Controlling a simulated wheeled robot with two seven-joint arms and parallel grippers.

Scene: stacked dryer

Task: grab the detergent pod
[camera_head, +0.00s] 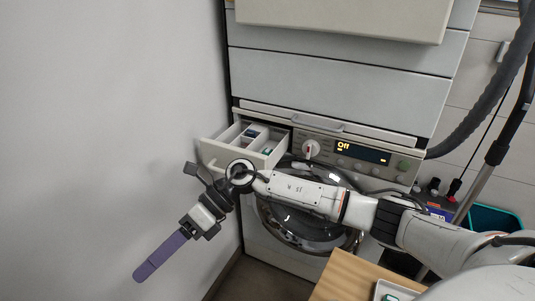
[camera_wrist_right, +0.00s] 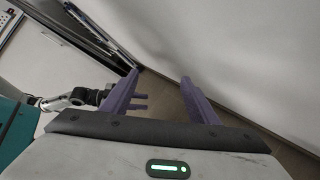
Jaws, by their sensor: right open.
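My right gripper (camera_head: 142,275) reaches across from the right, low in front of the wall and left of the dryer. In the right wrist view its two purple fingers (camera_wrist_right: 160,76) are apart with nothing between them. In the head view they overlap edge-on. A small teal item that may be a detergent pod (camera_head: 390,298) sits in a white tray at the bottom edge, partly cut off. Small blue and teal items (camera_head: 267,151) lie in the open drawer; I cannot tell what they are. My left gripper (camera_wrist_right: 139,101) shows small in the right wrist view, fingers apart, apparently empty.
The open drawer (camera_head: 218,153) juts out from the dryer front, just above my right forearm. The dryer panel (camera_head: 358,151) reads Off. A wooden table (camera_head: 345,278) stands at lower right, bearing the white tray (camera_head: 408,291). A teal bin (camera_head: 490,217) and hose are at right.

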